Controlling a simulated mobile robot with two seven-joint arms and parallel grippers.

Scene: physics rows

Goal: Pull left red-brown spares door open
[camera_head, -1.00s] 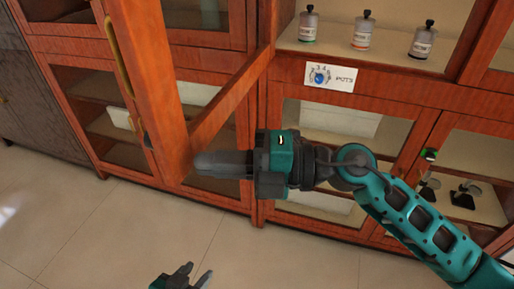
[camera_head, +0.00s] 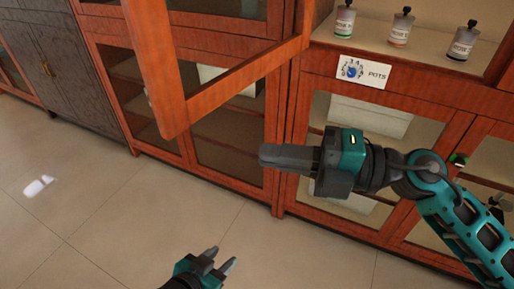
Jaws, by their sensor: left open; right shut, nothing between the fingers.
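A red-brown framed cabinet door (camera_head: 165,85) stands swung out from the cabinet toward me at the upper left, with its lower rail (camera_head: 245,75) running back to the frame on the right. Whether this is the spares door cannot be told; no spares label shows. My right gripper (camera_head: 264,156) comes in from the right. It is shut and empty, below and right of the door's lower corner, apart from it in the picture. My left gripper (camera_head: 221,258) is open and empty at the bottom edge, low over the floor.
The POTS label (camera_head: 363,72) is on the cabinet below a shelf with several small bottles (camera_head: 401,28). Glazed lower doors (camera_head: 355,130) stand behind my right gripper. A dark grey cabinet (camera_head: 70,75) is at the left.

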